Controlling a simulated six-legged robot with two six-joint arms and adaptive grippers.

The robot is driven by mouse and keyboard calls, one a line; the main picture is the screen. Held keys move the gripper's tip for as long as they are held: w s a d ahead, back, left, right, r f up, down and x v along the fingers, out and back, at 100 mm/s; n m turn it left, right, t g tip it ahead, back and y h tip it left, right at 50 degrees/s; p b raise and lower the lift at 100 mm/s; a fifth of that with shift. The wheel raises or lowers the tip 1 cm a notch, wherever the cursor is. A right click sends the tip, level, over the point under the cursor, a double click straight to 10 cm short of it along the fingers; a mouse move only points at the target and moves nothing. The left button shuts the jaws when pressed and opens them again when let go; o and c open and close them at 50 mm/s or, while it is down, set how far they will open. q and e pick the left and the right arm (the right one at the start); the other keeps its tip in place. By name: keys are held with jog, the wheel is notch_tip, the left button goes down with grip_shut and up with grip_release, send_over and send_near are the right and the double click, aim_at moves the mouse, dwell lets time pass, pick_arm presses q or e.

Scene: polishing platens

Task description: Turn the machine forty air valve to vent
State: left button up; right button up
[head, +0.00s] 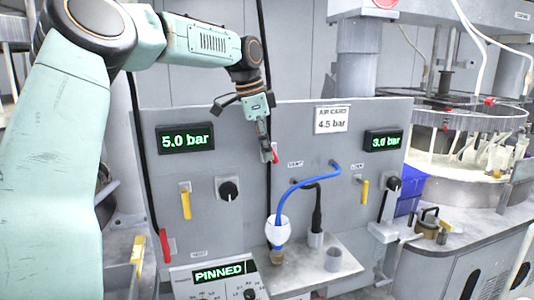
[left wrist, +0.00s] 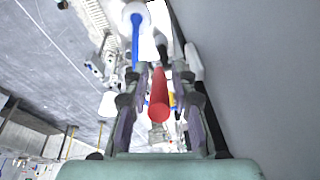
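A red valve handle (head: 275,153) sticks out from the grey panel (head: 240,170) below the air card. My left gripper (head: 267,138) is right at this handle, pointing down along the panel. In the left wrist view the red handle (left wrist: 159,95) lies between the two fingers of my left gripper (left wrist: 160,100). The fingers look apart, with a gap on each side of the handle. The gripper partly hides the valve body in the head view. A small label beside the handle, to its right, is too small to read surely. My right gripper is not in view.
The panel has a 5.0 bar display (head: 186,138), a 3.0 bar display (head: 384,140), a 4.5 bar card (head: 331,120), yellow handles (head: 186,204) and black knobs (head: 228,190). A blue hose (head: 300,184) arches over the shelf. Another red handle (head: 165,246) is lower left, near a PINNED display (head: 219,272).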

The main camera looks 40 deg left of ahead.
pick_arm(q)
jog(key=v, duration=1)
jog(key=shift+s+a, duration=0.1)
